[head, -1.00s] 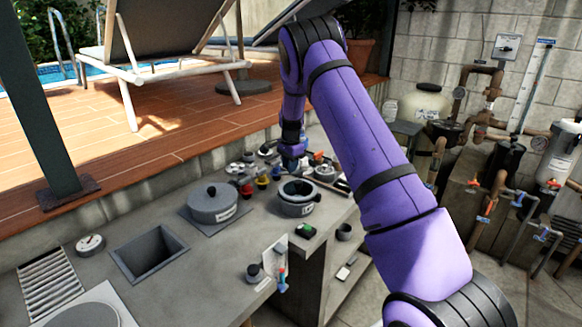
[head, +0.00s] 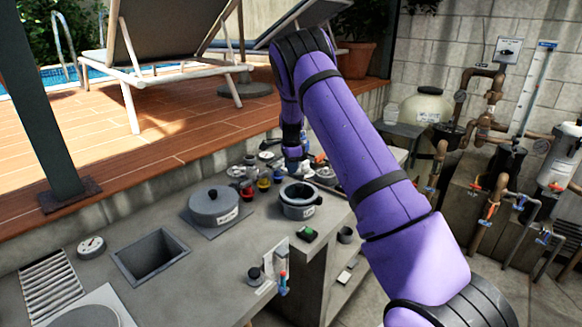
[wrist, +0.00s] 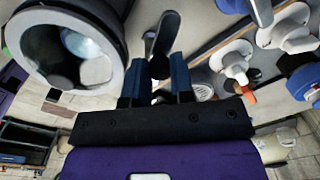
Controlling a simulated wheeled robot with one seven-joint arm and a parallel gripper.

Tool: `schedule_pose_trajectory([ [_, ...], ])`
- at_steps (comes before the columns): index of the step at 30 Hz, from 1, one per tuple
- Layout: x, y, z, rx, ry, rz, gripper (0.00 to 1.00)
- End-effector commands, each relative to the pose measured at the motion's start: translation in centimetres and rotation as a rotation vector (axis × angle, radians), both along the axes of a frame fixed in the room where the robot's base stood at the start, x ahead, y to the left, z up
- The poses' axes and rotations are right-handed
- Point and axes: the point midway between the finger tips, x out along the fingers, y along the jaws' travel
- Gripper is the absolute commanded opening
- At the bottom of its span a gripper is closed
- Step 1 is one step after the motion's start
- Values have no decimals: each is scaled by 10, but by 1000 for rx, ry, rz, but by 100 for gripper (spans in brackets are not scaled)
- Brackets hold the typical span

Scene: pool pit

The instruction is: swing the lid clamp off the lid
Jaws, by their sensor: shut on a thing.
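My gripper (wrist: 157,85) shows in the wrist view with its two blue fingers shut on a dark grey paddle-shaped lever, which looks like the lid clamp (wrist: 166,33). Part of the lever is hidden between the fingers. In the head view my gripper (head: 293,163) is small, low over the counter behind an open round grey pot (head: 299,208); its grip cannot be made out there. A grey round lid with a black knob (head: 213,206) sits left of the pot. Which lid the clamp bears on cannot be told.
Red and yellow small items (head: 255,183) stand close to my gripper. White valve-like fittings (wrist: 236,58) lie to its right in the wrist view, and a round dark vessel with a pale rim (wrist: 118,42) is to its left. A square basin (head: 150,258) opens in the counter.

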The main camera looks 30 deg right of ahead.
Motion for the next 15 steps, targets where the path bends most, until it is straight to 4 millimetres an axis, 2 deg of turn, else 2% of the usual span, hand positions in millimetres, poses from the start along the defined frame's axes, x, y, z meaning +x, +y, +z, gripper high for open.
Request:
schedule_pose_trajectory([
  [5,1,0,1,-1,-3,-1,0],
  [6,1,0,1,-1,-3,-1,32],
  [8,1,0,1,-1,-3,0,46],
  [9,1,0,1,-1,-3,0,48],
  [15,0,0,0,0,-2,0,48],
])
